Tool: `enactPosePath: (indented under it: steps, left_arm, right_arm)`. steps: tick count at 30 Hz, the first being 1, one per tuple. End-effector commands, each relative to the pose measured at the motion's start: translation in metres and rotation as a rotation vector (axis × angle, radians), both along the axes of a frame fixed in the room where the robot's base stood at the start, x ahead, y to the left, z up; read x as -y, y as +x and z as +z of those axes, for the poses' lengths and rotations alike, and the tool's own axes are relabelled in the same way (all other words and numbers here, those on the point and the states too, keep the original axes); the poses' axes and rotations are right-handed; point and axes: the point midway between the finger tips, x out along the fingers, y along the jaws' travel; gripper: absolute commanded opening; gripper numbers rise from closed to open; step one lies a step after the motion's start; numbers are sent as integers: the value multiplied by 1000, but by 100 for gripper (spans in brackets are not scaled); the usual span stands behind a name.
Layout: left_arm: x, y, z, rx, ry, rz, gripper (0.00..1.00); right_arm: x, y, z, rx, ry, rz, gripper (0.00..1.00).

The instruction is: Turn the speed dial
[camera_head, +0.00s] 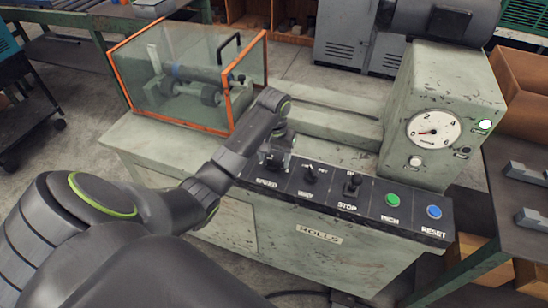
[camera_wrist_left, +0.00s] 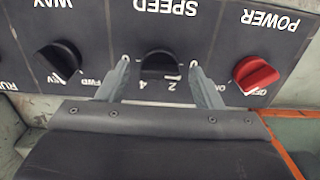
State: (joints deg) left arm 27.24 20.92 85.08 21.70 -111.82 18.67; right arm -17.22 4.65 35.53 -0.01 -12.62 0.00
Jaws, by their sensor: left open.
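The speed dial (camera_wrist_left: 160,66) is a black knob on the dark control panel, under the label SPEED, which reads upside down in the left wrist view. My left gripper (camera_wrist_left: 158,72) is open, with one finger on each side of the dial. Gaps show between the fingers and the knob, and I cannot tell whether either touches it. In the head view my left gripper (camera_head: 275,160) is over the SPEED position and mostly hides the dial. The dial's pointer is hard to read; figures 2 and 4 show near it. My right gripper is in neither view.
Beside the dial are a red POWER knob (camera_wrist_left: 256,75) and a black WAY knob (camera_wrist_left: 60,60). Along the panel are the STOP lever (camera_head: 352,184), a green INCH button (camera_head: 393,200) and a blue RESET button (camera_head: 434,212). An orange-framed guard (camera_head: 119,78) stands behind, left of my wrist.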

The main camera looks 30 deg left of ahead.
Motion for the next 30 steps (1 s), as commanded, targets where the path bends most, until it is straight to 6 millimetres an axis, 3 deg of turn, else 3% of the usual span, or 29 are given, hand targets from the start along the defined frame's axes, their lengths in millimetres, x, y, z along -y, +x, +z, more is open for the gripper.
enactPosePath:
  steps: [3,13,22,30]
  left_arm:
    - [0,0,0,0,0,0,60]
    - [0,0,0,0,0,0,17]
    - [0,0,3,0,0,-32,15]
    - [0,-1,6,-2,-2,-183,15]
  right_arm:
    - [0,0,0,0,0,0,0]
    - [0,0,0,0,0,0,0]
    - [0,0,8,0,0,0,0]
    - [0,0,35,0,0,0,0]
